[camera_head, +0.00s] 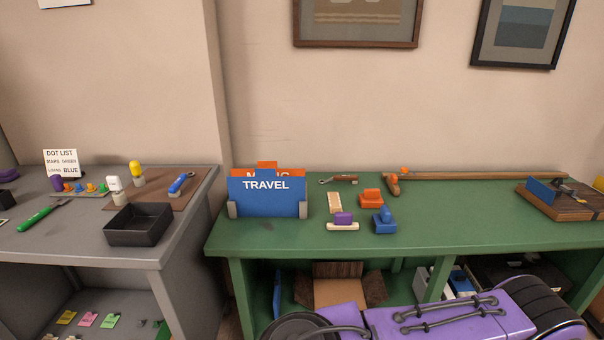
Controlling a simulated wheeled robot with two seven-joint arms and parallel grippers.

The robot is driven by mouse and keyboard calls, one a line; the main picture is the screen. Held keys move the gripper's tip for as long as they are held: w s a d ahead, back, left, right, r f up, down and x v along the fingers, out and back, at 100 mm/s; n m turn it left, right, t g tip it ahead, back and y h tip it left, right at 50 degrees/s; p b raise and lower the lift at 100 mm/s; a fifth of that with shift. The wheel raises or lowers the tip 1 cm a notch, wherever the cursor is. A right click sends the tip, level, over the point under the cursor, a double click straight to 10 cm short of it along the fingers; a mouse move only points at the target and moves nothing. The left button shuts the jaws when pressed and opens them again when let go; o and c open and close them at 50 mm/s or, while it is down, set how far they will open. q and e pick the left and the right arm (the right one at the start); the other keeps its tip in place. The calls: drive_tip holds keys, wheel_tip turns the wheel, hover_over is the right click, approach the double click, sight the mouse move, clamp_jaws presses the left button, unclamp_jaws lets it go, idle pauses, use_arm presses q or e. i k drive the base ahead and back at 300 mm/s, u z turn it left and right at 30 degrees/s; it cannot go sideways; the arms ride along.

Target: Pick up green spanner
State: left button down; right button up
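A green-handled tool (40,216) lies on the grey table at the left. Its handle points towards the front left and its grey head towards the back right; the head is too small to tell its exact shape. A small tool with a brown handle and a grey, spanner-like end (339,180) lies at the back of the green table. Neither of my grippers shows in the head view.
The grey table (85,242) also holds a black open tray (138,224), a note card (61,163) and a brown mat with a blue-handled tool (181,183). The green table (450,232) holds a blue TRAVEL folder (267,200) and stamps. Its front right is clear.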

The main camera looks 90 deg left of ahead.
sight(21, 228)
drive_tip(key=u, duration=0.1)
drive_tip(key=i, duration=0.15)
drive_tip(key=u, duration=4.05)
